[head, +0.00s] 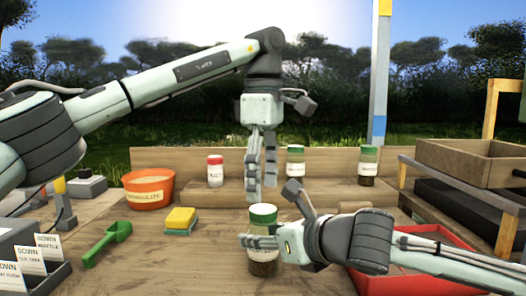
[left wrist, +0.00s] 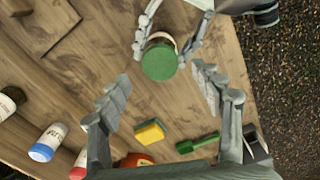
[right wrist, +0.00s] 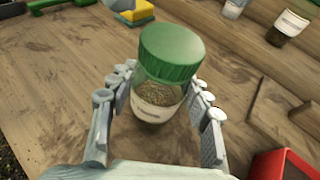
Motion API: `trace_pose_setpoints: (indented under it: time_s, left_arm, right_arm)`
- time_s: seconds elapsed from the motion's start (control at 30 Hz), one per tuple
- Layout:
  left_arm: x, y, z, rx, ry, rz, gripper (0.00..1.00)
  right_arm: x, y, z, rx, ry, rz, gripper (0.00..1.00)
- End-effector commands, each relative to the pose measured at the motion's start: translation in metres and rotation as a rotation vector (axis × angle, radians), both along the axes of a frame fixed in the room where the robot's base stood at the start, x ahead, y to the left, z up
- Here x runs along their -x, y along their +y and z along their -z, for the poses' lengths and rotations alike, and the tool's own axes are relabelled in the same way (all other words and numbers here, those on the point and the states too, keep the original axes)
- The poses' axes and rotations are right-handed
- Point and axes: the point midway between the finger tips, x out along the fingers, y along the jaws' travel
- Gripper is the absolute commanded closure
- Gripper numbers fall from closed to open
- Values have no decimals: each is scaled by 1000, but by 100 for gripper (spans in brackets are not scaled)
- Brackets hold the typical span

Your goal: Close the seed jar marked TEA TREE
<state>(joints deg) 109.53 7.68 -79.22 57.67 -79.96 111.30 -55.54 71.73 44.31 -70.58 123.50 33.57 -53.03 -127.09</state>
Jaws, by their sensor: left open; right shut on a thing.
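A glass jar (head: 263,262) with a green lid (head: 263,213) stands upright on the wooden table in the front middle. My right gripper (head: 262,246) is shut around the jar body, below the lid; the right wrist view shows brown seed inside the jar (right wrist: 158,98). Its label is too small and partly covered to read. The lid (right wrist: 170,52) sits on the jar's mouth; whether it is tight I cannot tell. My left gripper (head: 262,192) is open and empty, pointing down above the table. In the left wrist view the lid (left wrist: 159,61) shows between and beyond its fingers.
A red-lidded jar (head: 215,171) and two green-lidded jars (head: 295,162) (head: 368,166) stand at the back. An orange pot (head: 149,190), a sponge (head: 181,220) and a green scoop (head: 107,243) are on the left. A red tray (head: 455,240) and wooden box (head: 470,160) are on the right.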

Motion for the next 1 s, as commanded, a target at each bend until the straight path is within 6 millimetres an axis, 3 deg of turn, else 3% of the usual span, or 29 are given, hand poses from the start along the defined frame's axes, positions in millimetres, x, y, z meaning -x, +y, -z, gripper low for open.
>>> trace_pose_setpoints:
  time_s: [0.1, 0.33, 0.5, 0.77, 0.8, 1.0]
  left_arm:
    - [0, -1, -29, 1, -3, -2, 34]
    - [0, 0, -67, -4, -1, -2, 34]
    - [0, 0, -78, -1, -1, 0, 34]
    - [0, 0, -79, 0, 0, 0, 34]
    - [0, 0, -79, 0, 0, 0, 34]
    - [0, 0, -79, 0, 0, 0, 34]
  right_arm:
    - [0, 0, 0, -1, -1, 0, 100]
    - [0, 0, 0, -1, -1, 0, 100]
    - [0, 0, 0, -1, -1, 0, 100]
    - [0, 0, 0, -1, -1, 0, 100]
    - [0, 0, 0, -1, -1, 0, 50]
    - [0, 0, 0, -1, -1, 0, 27]
